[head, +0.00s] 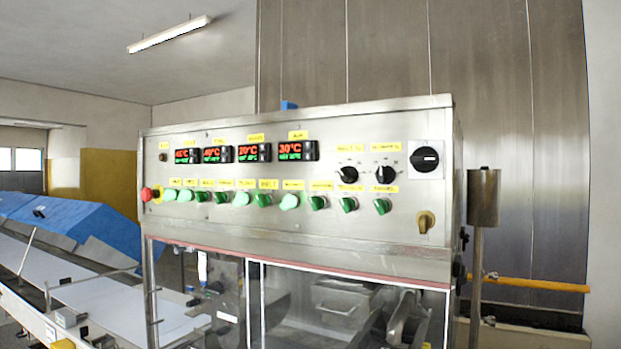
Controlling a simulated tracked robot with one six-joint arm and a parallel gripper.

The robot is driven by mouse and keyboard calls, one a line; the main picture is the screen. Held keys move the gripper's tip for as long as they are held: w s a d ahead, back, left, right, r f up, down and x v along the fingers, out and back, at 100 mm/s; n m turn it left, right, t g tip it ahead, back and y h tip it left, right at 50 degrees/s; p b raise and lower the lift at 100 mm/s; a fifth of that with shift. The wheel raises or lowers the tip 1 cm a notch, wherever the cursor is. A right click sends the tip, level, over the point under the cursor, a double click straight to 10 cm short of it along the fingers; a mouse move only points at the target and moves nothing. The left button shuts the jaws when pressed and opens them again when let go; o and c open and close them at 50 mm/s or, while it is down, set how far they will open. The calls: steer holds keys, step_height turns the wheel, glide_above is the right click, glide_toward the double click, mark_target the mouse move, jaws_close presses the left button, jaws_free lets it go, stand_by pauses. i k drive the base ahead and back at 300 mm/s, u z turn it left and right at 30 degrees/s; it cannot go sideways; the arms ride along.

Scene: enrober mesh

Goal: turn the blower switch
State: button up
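A steel control panel (230,240) faces me across the middle of the head view. A row of green switches runs along it under small yellow labels. Some are brightly lit, such as the one right of centre (289,202) and one further left (241,198). Others are darker green, including the three rightmost: one (318,203), the one beside it (348,205) and the last (382,206). The label print is too small to read surely, so I cannot tell which is the blower switch. My gripper is not in view.
Four-digit-free red displays (291,151) sit above the switches. A clear-windowed housing is below; a conveyor (110,297) runs left; a post (477,250) stands right.

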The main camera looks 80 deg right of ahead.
mark_target(290, 201)
steer(key=z, duration=2.8)
